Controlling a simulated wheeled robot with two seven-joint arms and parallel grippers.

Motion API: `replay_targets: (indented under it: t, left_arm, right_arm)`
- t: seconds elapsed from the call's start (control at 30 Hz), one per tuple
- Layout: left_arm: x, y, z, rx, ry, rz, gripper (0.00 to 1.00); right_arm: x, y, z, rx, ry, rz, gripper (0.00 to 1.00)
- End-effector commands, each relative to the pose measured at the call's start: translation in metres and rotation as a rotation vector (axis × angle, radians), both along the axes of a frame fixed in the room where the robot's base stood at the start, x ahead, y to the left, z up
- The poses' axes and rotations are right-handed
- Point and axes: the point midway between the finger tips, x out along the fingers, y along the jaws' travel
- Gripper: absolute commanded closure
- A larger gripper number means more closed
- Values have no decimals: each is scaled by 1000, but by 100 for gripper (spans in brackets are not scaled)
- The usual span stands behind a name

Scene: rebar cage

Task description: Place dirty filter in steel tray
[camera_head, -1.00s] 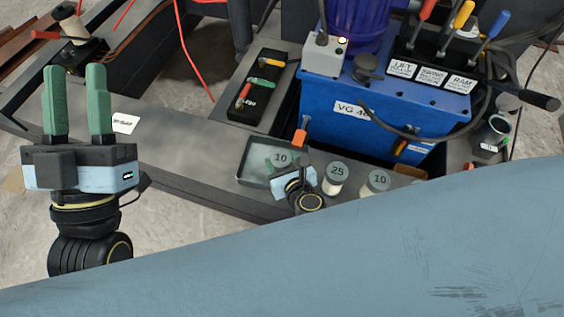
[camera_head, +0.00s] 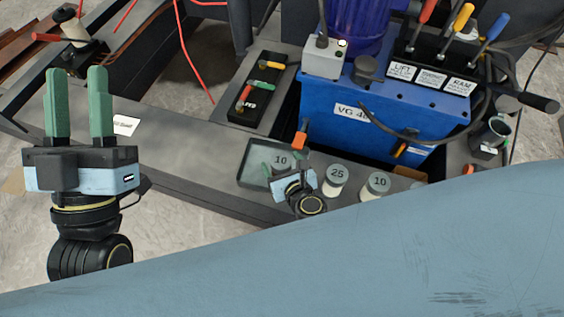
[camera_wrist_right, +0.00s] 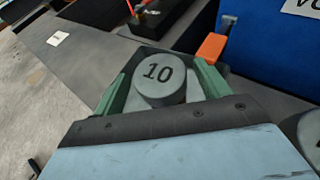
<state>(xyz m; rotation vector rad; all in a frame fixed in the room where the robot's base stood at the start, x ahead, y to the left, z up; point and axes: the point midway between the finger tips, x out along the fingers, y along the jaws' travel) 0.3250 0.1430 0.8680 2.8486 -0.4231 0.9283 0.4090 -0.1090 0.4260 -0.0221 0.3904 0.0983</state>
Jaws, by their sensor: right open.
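A round filter marked 10 (camera_head: 281,160) stands upright inside the shallow steel tray (camera_head: 246,175). It also shows in the right wrist view (camera_wrist_right: 158,82), between the two green fingers of my right gripper (camera_wrist_right: 160,88). The right gripper (camera_head: 283,164) is open, with a finger on each side of the filter and visible gaps. My left gripper (camera_head: 77,105) is open and empty, fingers up, at the far left. The right fingertips are partly hidden in the head view.
Two more round filters, marked 25 (camera_head: 336,174) and 10 (camera_head: 379,182), stand to the right of the tray. The blue power unit (camera_head: 370,110) stands behind. The bench to the left is mostly clear.

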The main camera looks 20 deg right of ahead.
Motion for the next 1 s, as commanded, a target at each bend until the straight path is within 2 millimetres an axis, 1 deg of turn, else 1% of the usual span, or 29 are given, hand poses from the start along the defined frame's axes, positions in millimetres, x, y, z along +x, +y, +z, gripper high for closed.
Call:
replay_targets:
  t: [0.03,0.3,0.4,0.53,0.7,0.8,0.87,0.97,1.0]
  left_arm:
    - [2,0,-1,9,31,0,64]
    - [10,-3,-12,50,166,-2,64]
    - [12,-3,-15,58,192,-1,64]
    - [13,-3,-19,65,211,0,64]
    - [14,-3,-20,68,221,1,64]
    - [14,-3,-21,68,223,1,64]
    - [14,-3,-21,68,223,1,64]
    - [14,-3,-20,68,222,1,64]
    - [14,-3,-20,68,222,1,64]
  right_arm:
    - [-11,-1,3,-1,5,0,25]
    - [-65,-6,26,-1,4,1,25]
    - [-82,-9,33,-2,4,1,25]
    - [-99,-10,39,-1,3,1,25]
    - [-108,-11,44,-1,2,1,25]
    - [-108,-11,45,-5,-2,3,25]
    - [-105,-11,50,-33,-17,16,25]
    - [-93,-13,72,-175,-92,78,25]
    - [-87,-14,87,-268,-138,114,25]
